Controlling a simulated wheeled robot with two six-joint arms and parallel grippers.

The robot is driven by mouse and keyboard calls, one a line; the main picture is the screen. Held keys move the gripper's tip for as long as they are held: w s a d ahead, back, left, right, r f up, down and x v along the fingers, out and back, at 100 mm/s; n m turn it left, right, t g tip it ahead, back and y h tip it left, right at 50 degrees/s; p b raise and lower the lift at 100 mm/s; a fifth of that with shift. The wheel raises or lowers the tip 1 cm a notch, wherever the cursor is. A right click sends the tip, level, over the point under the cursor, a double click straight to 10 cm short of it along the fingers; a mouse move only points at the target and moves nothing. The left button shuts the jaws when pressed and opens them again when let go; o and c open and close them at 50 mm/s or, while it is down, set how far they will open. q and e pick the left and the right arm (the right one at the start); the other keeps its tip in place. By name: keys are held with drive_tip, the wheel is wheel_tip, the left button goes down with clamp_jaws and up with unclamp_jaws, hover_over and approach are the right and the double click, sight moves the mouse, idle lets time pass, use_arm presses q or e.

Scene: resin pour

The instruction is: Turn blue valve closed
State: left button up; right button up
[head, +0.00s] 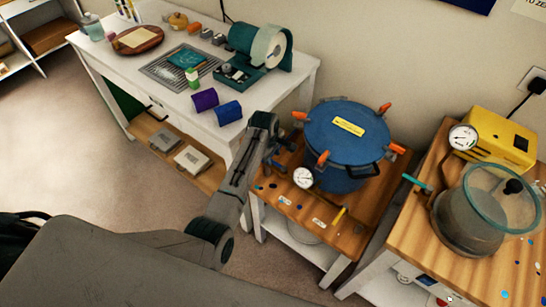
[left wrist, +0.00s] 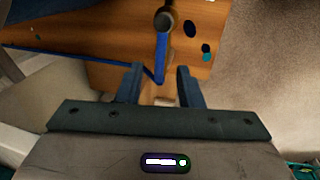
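The blue valve's lever (left wrist: 161,55) shows in the left wrist view, running down from a dark round fitting (left wrist: 165,20). Its lower end lies near the gap between my left fingertips. My left gripper (left wrist: 160,75) is open, with a finger on either side of that gap; I see no clear contact. In the head view my left gripper (head: 282,158) is at the left side of the blue pressure pot (head: 345,135), low over the wooden stand top (head: 300,205). The valve cannot be made out clearly there. My right gripper is not in view.
A clear-lidded chamber (head: 478,215) and yellow pump (head: 495,138) stand right. A white workbench (head: 150,80) with tools is left. Floor on the left is clear.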

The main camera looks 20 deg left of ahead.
sight(274, 162)
use_arm(q)
drive_tip(key=shift+w+d+f, duration=0.1)
drive_tip(key=shift+w+f, duration=0.05)
drive_tip(key=shift+f, duration=0.65)
drive_tip(key=shift+w+f, duration=0.1)
drive_tip(key=shift+f, duration=0.65)
clamp_jaws()
